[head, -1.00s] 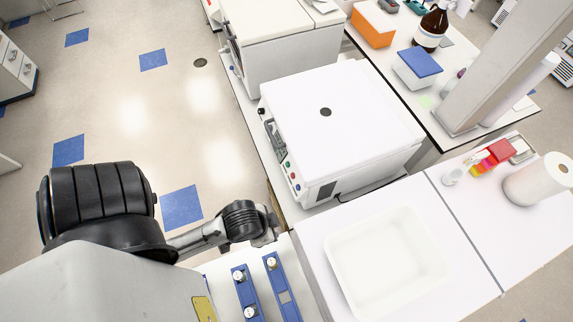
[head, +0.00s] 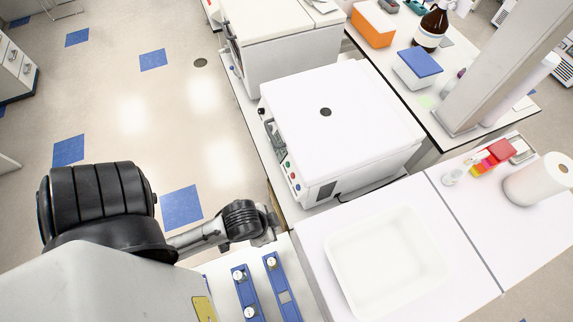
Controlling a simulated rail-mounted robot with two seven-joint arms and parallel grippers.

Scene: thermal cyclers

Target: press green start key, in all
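A white boxy machine (head: 335,115) with a flat lid and a dark round spot on top stands in the middle of the head view. Its narrow front panel faces left and carries small coloured keys, among them a green key (head: 286,163), seen at a steep angle. My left arm comes in from the lower left. Its gripper (head: 268,232) is just below the panel in the picture, apart from the keys as far as I can see. The fingers are small and partly hidden by the wrist, so their opening cannot be told. My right gripper is out of view.
A second white machine (head: 285,45) stands behind the first. A white tray (head: 385,260) lies on the bench at the lower right. Blue strips (head: 278,285) with round knobs lie beside my arm. A paper roll (head: 540,182) is far right. Floor at left is open.

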